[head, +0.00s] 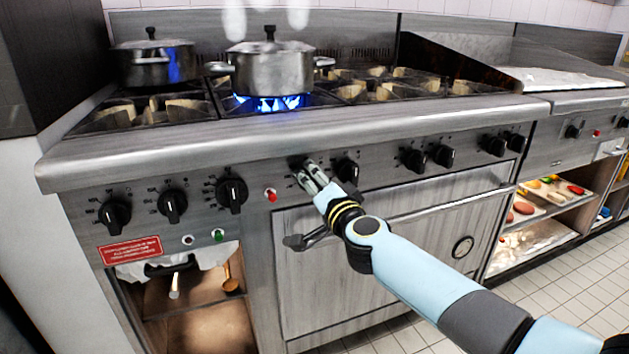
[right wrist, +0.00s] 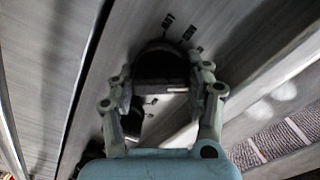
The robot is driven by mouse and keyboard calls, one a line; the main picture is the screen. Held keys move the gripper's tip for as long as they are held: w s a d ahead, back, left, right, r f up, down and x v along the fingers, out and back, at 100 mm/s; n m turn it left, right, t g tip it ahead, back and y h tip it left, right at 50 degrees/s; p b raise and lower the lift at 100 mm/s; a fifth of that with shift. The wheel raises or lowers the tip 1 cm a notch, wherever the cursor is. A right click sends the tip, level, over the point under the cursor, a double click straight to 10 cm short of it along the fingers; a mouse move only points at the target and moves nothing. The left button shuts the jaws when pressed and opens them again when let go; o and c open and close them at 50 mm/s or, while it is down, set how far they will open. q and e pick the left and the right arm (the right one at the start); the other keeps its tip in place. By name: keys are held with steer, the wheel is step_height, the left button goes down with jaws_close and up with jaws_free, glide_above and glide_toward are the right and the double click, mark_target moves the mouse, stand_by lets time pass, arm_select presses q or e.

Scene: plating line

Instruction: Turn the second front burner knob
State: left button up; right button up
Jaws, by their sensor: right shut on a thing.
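My right gripper (head: 307,176) reaches the front panel of the stove and is shut on a black burner knob (head: 298,162), just right of a red indicator. The fingers hide most of this knob in the head view. In the right wrist view the knob (right wrist: 161,64) sits between the two fingers of the gripper (right wrist: 164,84), one on each side. A neighbouring black knob (head: 347,170) is just to its right, apart from the fingers. More knobs line the panel on both sides. My left gripper is not in view.
A lidded steel pot (head: 270,73) stands over a blue flame (head: 268,103). A darker pot (head: 153,64) stands at the back left. An oven door handle (head: 430,208) runs below the knobs. Food trays (head: 548,197) sit on shelves at the right.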

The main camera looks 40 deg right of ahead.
steer(key=m, duration=0.3)
steer(key=shift+f, duration=0.1)
steer(key=shift+f+m, duration=0.15)
steer(key=shift+m, duration=1.85)
steer(key=o, duration=1.1)
steer(key=shift+s, duration=0.1)
steer(key=v, duration=1.2)
